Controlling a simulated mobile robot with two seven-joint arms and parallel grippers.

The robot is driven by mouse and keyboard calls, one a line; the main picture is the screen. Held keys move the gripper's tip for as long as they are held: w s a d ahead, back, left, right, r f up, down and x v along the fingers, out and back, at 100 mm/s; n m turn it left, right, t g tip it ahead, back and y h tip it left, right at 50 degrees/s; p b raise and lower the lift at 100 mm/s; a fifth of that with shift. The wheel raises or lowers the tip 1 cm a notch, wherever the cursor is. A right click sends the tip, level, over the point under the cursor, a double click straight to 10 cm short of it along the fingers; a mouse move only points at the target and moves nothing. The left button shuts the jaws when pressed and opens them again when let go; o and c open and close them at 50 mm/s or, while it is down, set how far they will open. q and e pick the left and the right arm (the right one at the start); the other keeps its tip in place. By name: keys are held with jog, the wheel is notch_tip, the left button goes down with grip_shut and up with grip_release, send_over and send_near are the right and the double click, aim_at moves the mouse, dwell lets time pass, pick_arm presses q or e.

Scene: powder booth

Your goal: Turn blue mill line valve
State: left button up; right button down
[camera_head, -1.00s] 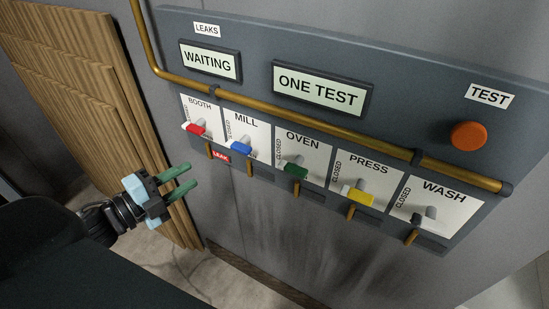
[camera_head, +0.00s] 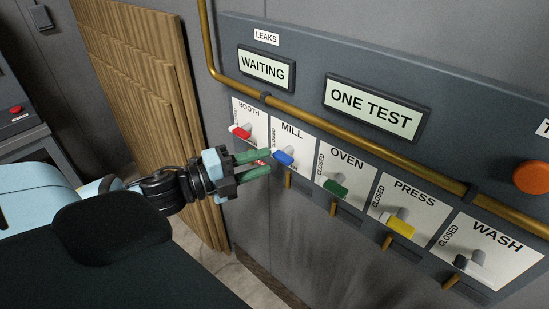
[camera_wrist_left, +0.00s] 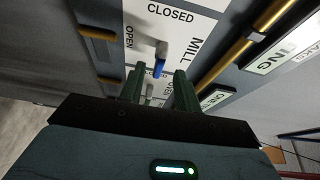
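The blue mill valve handle (camera_head: 284,158) sits on the white MILL plate (camera_head: 291,134) of the grey wall panel. My left gripper (camera_head: 269,162) is open, with its two green fingers just left of the blue handle in the head view. In the left wrist view the blue handle (camera_wrist_left: 160,66) shows between and just beyond the fingertips (camera_wrist_left: 158,72). I see nothing held, and I cannot tell whether a finger touches the handle. The wrist view shows OPEN and CLOSED marks on the plate. My right gripper is not in view.
Beside it are the red booth handle (camera_head: 240,132), green oven handle (camera_head: 335,188), yellow press handle (camera_head: 400,227) and dark wash handle (camera_head: 461,262). A brass pipe (camera_head: 345,124) runs above. Displays read WAITING (camera_head: 266,68) and ONE TEST (camera_head: 371,108). An orange button (camera_head: 531,177) is at right.

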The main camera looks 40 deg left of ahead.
aim_at(276, 158)
pick_arm(q)
jog(key=shift+x, duration=1.9)
grip_shut()
